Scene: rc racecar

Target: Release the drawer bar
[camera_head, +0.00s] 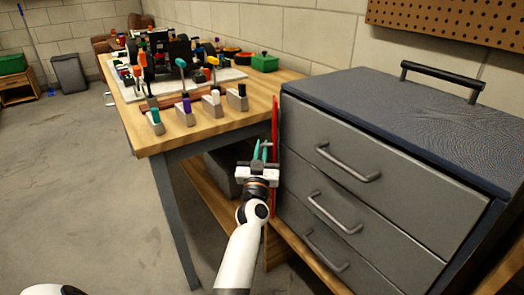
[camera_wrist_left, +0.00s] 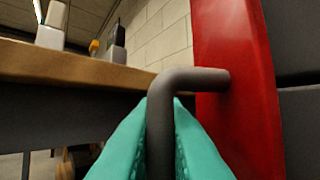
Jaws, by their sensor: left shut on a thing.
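The red drawer bar (camera_head: 275,125) stands upright along the left edge of the grey drawer cabinet (camera_head: 340,135). In the left wrist view the bar (camera_wrist_left: 243,90) fills the right side as a flat red panel, with a dark grey bent handle (camera_wrist_left: 195,78) coming out of it. My left gripper (camera_head: 261,150) is beside the bar, at its left, between the workbench and the cabinet. Its teal fingers (camera_wrist_left: 164,108) are closed on the handle, one on each side. The handle's lower end is hidden between the fingers. My right gripper is not in view.
The wooden workbench (camera_head: 262,95) is close to the left of the gripper, holding several tools in grey holders. Three closed drawers with grey handles (camera_head: 347,163) face the front. A black handle (camera_head: 440,74) tops the cabinet. The floor (camera_head: 85,190) at left is clear.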

